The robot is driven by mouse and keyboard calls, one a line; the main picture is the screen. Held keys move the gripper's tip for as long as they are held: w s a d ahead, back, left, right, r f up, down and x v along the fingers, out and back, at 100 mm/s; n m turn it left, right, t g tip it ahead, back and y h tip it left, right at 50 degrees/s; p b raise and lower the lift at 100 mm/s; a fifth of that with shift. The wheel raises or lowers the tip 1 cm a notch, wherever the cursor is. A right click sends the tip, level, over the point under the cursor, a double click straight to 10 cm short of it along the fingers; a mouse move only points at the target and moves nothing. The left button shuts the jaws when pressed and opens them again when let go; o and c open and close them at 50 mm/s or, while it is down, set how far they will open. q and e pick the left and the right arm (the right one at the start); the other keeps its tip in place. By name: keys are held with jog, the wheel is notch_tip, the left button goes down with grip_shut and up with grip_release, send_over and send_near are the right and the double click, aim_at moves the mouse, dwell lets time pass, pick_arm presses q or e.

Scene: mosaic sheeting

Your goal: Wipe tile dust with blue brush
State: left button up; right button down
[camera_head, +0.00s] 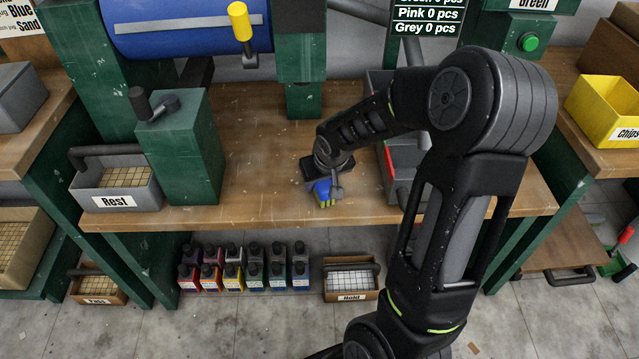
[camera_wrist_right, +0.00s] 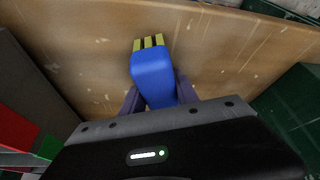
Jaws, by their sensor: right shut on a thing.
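The blue brush (camera_head: 322,189) has a blue body and yellow-and-dark bristles. My right gripper (camera_head: 334,184) is shut on it, over the front middle of the wooden bench. In the right wrist view the brush (camera_wrist_right: 153,78) sits between the two fingers of my right gripper (camera_wrist_right: 157,95), with its bristles pointing away from the palm. Pale specks of dust (camera_head: 275,125) lie scattered on the wooden bench top (camera_head: 255,180). I cannot tell whether the bristles touch the wood. My left gripper is not in view.
A green post with a lever (camera_head: 180,150) and a grey bin marked Rest (camera_head: 115,185) stand on the bench's left. A grey and red tray (camera_head: 385,160) is right of the brush, partly behind my arm. Several bottles (camera_head: 245,270) stand below the front edge.

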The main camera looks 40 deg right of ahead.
jog(key=shift+w+d+p, duration=0.35)
jog(key=shift+w+d, duration=0.4)
jog(key=shift+w, duration=0.15)
jog(key=shift+r, duration=0.1)
jog(key=shift+w+d+p, duration=0.35)
jog(key=shift+w+d, duration=0.2)
jog(key=shift+w, duration=0.25)
jog(key=shift+w+d+f, duration=0.2)
jog(key=shift+w+d, duration=0.4)
jog(key=shift+w, duration=0.15)
jog(key=shift+w+d+p, duration=0.2)
jog(key=shift+w+d, duration=0.45)
jog(key=shift+w, duration=0.15)
jog(key=shift+w+d+p, duration=0.2)
jog(key=shift+w+d, duration=0.4)
jog(key=shift+w, duration=0.2)
jog(key=shift+r, duration=0.1)
